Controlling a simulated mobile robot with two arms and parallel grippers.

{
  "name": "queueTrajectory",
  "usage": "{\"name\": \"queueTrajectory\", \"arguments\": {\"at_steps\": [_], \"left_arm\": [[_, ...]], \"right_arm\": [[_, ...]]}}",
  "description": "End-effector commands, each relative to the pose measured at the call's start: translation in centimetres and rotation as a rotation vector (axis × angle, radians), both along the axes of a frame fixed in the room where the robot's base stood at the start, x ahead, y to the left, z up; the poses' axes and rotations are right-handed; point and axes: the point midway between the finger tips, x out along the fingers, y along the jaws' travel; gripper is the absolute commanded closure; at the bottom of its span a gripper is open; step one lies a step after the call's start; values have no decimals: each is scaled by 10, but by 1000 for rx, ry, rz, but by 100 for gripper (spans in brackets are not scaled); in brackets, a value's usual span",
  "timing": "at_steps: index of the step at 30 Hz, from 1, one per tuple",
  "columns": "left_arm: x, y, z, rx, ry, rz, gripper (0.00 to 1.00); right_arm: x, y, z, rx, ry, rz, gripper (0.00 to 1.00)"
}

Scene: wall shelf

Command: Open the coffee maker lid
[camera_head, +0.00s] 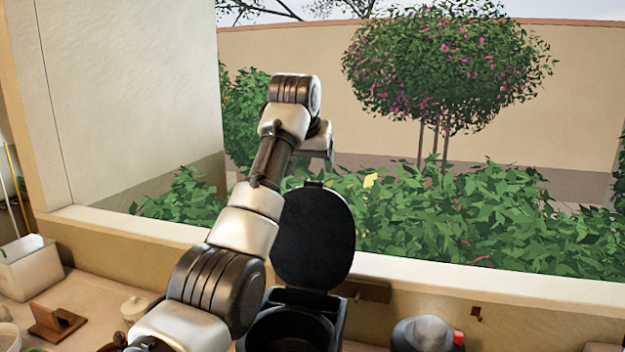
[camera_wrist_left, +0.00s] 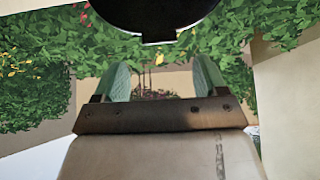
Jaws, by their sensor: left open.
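The coffee maker (camera_head: 343,318) stands at the bottom middle of the head view. Its round black lid (camera_head: 313,240) is raised and stands about upright, with the dark round opening below it exposed. The lid's dark edge also shows at the top of the left wrist view (camera_wrist_left: 155,14). My left gripper (camera_head: 322,162) is at the lid's upper edge, its fingers partly hidden in the head view. In the left wrist view its two green-padded fingers (camera_wrist_left: 162,78) are apart with nothing between them. I cannot tell whether they touch the lid. My right gripper is not in view.
A window sill (camera_head: 450,290) runs behind the coffee maker, with shrubs outside. A grey container with a red part (camera_head: 424,334) stands to the right. A white box (camera_head: 28,268), a brown wooden holder (camera_head: 56,323) and a small lidded pot (camera_head: 135,306) are on the left counter.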

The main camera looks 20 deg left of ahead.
Motion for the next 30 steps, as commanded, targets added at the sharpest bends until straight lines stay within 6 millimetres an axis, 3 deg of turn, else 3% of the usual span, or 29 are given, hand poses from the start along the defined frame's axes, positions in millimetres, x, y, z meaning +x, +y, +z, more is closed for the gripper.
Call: {"name": "queueTrajectory", "arguments": {"at_steps": [3,12,30], "left_arm": [[-16,-1,19,-1,-7,-1,28],[-37,-2,51,0,-3,-1,28],[-39,-2,54,1,-2,-1,28]], "right_arm": [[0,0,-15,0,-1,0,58],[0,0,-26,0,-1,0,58],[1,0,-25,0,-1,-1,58]]}}
